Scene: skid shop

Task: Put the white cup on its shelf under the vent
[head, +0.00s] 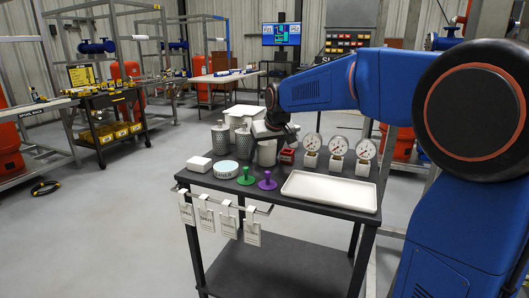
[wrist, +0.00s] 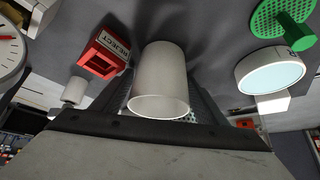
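The white cup (head: 267,153) stands among other items on the dark cart top (head: 305,210) in the head view. In the wrist view the cup (wrist: 158,78) is in the middle, its open rim towards my camera. My gripper (head: 272,133) is over the cup, pointing down. In the wrist view, dark finger-like shapes flank the cup on both sides; I cannot tell whether they touch it or are apart. The inside of the cup looks empty. I cannot make out the shelf or the vent in either view.
Several gauges (head: 338,147) and a white tray (head: 330,190) are right. Open floor (head: 120,220) lies left.

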